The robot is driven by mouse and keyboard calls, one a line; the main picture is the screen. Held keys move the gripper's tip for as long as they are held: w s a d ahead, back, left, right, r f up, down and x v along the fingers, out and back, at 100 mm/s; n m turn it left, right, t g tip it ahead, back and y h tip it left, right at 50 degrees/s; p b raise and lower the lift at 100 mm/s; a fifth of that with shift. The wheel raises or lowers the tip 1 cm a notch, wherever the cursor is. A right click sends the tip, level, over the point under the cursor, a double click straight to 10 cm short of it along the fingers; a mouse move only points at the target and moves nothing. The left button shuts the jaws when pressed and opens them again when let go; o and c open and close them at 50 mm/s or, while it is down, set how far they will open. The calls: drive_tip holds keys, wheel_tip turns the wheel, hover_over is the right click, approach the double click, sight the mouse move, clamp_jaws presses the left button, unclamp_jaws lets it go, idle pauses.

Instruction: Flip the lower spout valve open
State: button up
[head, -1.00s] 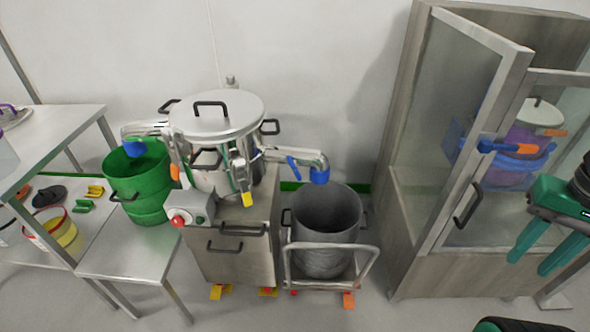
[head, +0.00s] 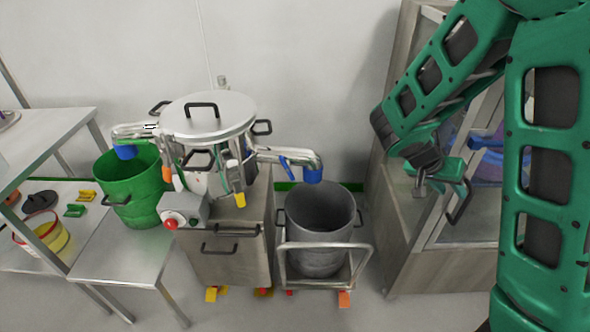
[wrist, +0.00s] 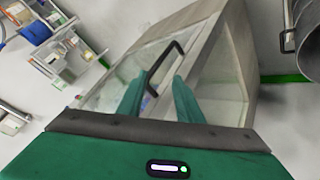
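A steel sifter-like machine (head: 207,115) with a lidded round top stands at centre left in the head view. Its right spout (head: 300,156) ends in a blue collar over a grey drum and carries a small blue lever (head: 284,165). Its left spout (head: 133,132) points at a green bucket (head: 130,190). The right spout sits lower in the picture; I cannot tell the lever's setting. My gripper (head: 440,182) is well to the right of the right spout, in front of the cabinet. In the wrist view its fingers (wrist: 157,90) are apart and empty, with the cabinet handle beyond them.
The cabinet (head: 395,225) with its black handle (head: 459,203) stands at right. The grey drum (head: 318,215) sits on a wheeled trolley (head: 330,285) below the right spout. Steel tables (head: 125,250) are at left. Bare wall and floor show between trolley and cabinet.

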drive_tip(key=w+a+f+n+t+h, duration=0.2)
drive_tip(key=w+a+t, duration=0.2)
drive_tip(key=w+a, duration=0.35)
drive_tip(key=n+t+y, duration=1)
drive_tip(key=t, duration=0.2)
approach(286, 169)
drive_tip(key=w, duration=1)
drive_tip(key=shift+w+d+f, duration=0.15)
drive_tip(key=shift+w+d, duration=0.05)
drive_tip(key=shift+w, duration=0.05)
drive_tip(key=shift+c, duration=0.5)
clamp_jaws()
